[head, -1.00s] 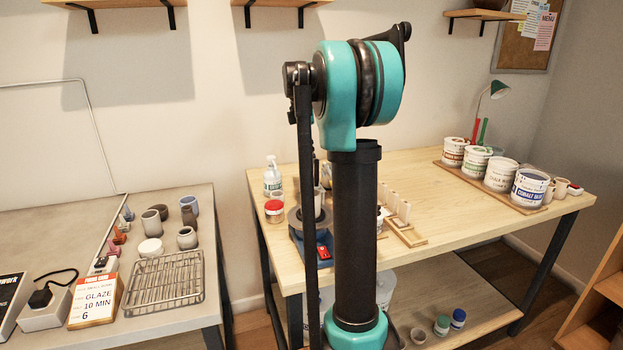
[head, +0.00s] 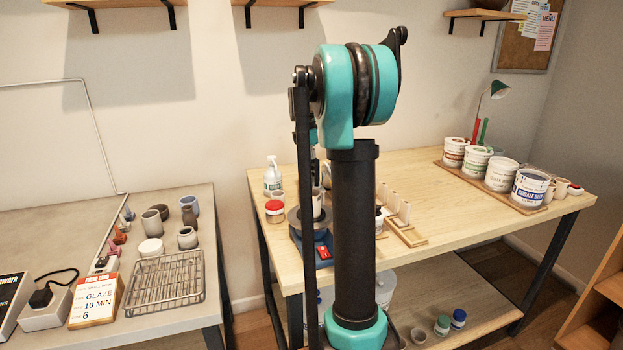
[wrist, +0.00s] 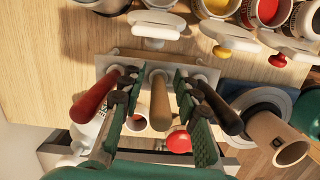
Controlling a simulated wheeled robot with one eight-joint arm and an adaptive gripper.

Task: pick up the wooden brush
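In the wrist view a tan wooden handle (wrist: 160,102), likely the wooden brush, stands in the middle of a pale rack (wrist: 136,66). My gripper (wrist: 157,84) is open, with one green-padded finger on each side of this handle. A gap shows between the handle and each finger. A red handle (wrist: 95,97) is just outside the left finger and a dark handle (wrist: 219,108) just outside the right one. The brush's lower part is hidden. In the head view my arm hides the brush and most of my gripper.
White pieces (wrist: 157,28) and open glaze tubs (wrist: 268,12) lie beyond. The wooden table (head: 455,205) has clear room at its middle right.

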